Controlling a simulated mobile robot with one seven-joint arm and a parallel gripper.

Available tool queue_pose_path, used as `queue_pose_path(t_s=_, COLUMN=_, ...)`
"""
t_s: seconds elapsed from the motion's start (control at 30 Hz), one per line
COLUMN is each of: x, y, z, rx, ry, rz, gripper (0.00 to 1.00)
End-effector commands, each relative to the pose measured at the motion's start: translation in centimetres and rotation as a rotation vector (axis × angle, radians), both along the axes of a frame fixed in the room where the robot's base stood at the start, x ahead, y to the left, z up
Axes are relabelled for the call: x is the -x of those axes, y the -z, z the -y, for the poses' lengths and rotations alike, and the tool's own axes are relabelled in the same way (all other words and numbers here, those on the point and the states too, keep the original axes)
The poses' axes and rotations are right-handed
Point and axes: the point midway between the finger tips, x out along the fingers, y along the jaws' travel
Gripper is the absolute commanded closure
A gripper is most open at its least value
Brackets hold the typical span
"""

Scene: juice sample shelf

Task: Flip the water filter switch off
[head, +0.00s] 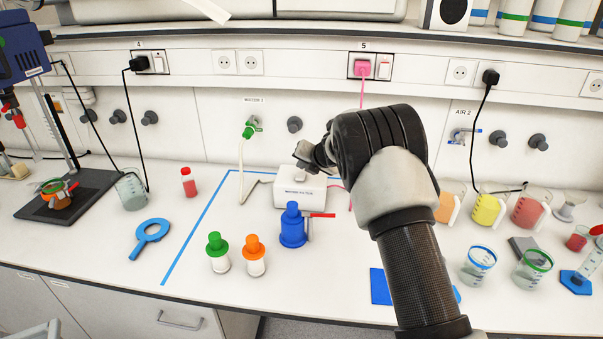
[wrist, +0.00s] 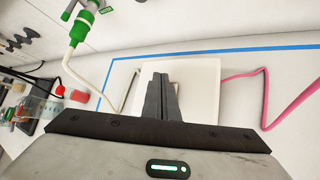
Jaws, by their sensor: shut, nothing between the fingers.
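The white box (head: 299,194) with a small, unreadable front label stands on the bench inside a blue tape outline. A pink cord runs from it toward the pink plug (head: 362,68) in wall socket 5. A small rocker switch (head: 384,69) sits beside that plug. My gripper (head: 303,160) is above the box's top, pointing down with its fingers together and nothing between them. In the wrist view, the fingers (wrist: 160,80) overlap the middle of the white box top (wrist: 203,85). They hide most of whatever is there, so I cannot tell any switch position or contact.
A blue bottle (head: 292,226) with a red handle stands just in front of the box. Green-capped (head: 217,252) and orange-capped (head: 253,255) bottles stand front left. A pale hose (head: 242,170) hangs from the green tap (head: 250,128). Coloured beakers (head: 487,210) stand to the right.

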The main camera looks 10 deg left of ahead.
Motion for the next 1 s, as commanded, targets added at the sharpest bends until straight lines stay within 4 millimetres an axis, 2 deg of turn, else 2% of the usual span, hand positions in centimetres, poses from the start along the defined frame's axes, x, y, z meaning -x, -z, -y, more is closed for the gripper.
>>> queue_pose_path(t_s=0.5, x=0.6, y=-4.9, z=0.0, rx=0.001, ry=-0.001, rz=0.000, gripper=1.00)
queue_pose_path(t_s=0.87, x=0.7, y=-5.0, z=0.0, rx=-0.002, ry=0.003, rz=0.001, gripper=1.00)
queue_pose_path(t_s=0.97, x=0.5, y=-6.6, z=0.9, rx=-0.031, ry=0.052, rz=0.007, gripper=1.00)
queue_pose_path(t_s=1.0, x=0.4, y=-7.9, z=1.6, rx=-0.056, ry=0.092, rz=0.011, gripper=1.00)
